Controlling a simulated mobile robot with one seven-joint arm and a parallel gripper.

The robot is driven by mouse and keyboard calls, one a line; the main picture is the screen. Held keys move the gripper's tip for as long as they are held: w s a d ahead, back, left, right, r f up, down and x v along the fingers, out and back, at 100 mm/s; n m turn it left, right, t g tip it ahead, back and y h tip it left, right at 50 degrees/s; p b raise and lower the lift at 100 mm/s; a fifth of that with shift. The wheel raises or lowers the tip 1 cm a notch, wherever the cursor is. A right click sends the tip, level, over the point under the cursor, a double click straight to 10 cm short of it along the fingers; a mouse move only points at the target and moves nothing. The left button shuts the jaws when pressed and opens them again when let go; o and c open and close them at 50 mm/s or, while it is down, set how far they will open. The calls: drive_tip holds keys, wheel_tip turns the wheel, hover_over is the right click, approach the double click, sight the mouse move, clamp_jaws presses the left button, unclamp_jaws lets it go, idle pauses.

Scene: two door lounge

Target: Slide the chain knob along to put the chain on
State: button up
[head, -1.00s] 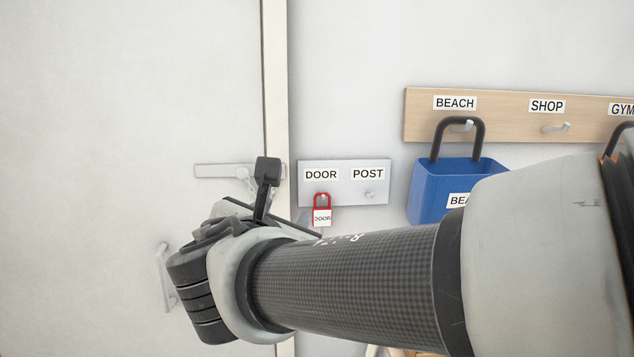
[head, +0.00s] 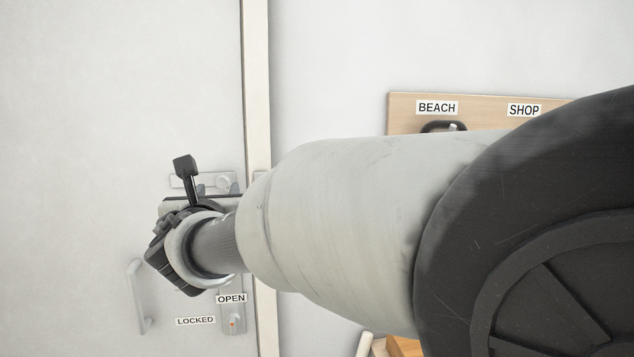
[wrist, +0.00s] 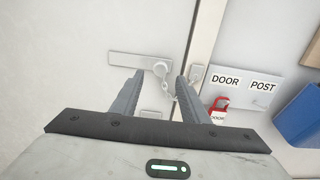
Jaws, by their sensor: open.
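The chain track (wrist: 128,62) is a flat light-grey plate on the white door, also partly visible in the head view (head: 178,181). The round chain knob (wrist: 160,68) sits at the track's right end, near the door edge; it also shows in the head view (head: 222,184). The chain (wrist: 170,90) hangs in a loop from the knob towards a small bracket (wrist: 196,73) on the door frame. My gripper (wrist: 160,75) is open and empty. Its fingertips appear on either side of the knob in the wrist view; the depth between them is hard to tell.
The door handle (head: 138,295) and a lock plate (head: 232,322) with OPEN and LOCKED labels are below.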

sight(222, 183)
drive_tip(key=x, duration=0.6)
